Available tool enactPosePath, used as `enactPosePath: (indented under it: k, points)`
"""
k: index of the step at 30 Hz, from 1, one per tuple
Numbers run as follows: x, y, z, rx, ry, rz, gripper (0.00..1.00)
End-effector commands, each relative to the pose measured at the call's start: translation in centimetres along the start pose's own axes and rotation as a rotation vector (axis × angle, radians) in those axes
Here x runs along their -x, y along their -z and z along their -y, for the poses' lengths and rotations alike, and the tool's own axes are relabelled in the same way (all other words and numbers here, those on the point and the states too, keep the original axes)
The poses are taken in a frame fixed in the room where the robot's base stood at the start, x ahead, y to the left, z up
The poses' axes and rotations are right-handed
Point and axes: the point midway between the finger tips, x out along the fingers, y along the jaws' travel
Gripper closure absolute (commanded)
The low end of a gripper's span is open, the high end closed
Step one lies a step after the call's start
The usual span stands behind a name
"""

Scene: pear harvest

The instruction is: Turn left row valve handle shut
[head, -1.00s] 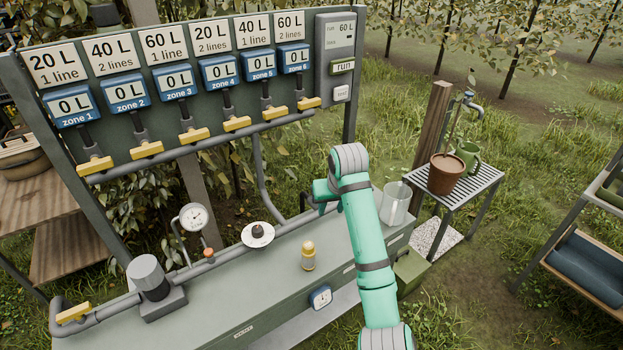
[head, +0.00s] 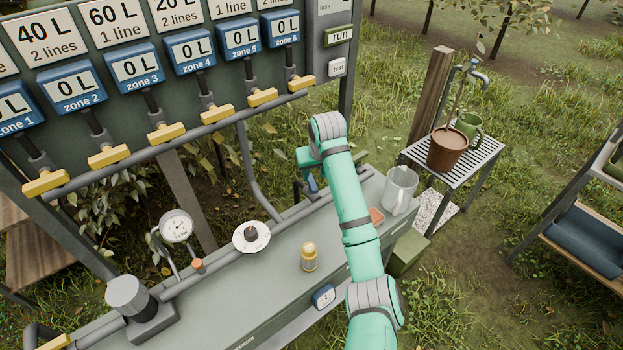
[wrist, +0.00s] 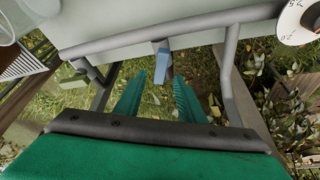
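In the wrist view, a blue valve handle (wrist: 161,62) hangs from a short stub on the grey pipe. A greyer handle (wrist: 80,76) sits on another branch at the left. The frames carry no label showing which is the left row valve. My gripper (wrist: 159,82) is open, its two teal fingers pointing at the blue handle, one on each side in the picture. I cannot tell whether they touch it. In the head view my gripper (head: 306,160) is over the bench's back edge, and the blue handle (head: 312,184) shows just below it, partly hidden.
A panel with yellow handles (head: 166,133) stands behind the bench (head: 245,308). A pressure gauge (head: 176,227) stands left. A slatted table (head: 475,165) holds a pot.

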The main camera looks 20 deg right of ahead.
Motion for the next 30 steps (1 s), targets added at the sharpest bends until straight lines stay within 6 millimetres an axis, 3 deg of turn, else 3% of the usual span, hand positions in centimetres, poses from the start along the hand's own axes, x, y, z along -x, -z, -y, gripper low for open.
enactPosePath:
  k: [9,22,27,30]
  points:
    - [-4.5,0.1,0.2,0.003,0.001,0.001,0.64]
    - [-5.4,0.1,0.3,0.005,0.002,-0.001,0.64]
    - [-5.4,0.1,0.3,0.005,0.002,-0.001,1.0]
    - [-5.4,0.1,0.3,0.005,0.001,-0.001,1.0]
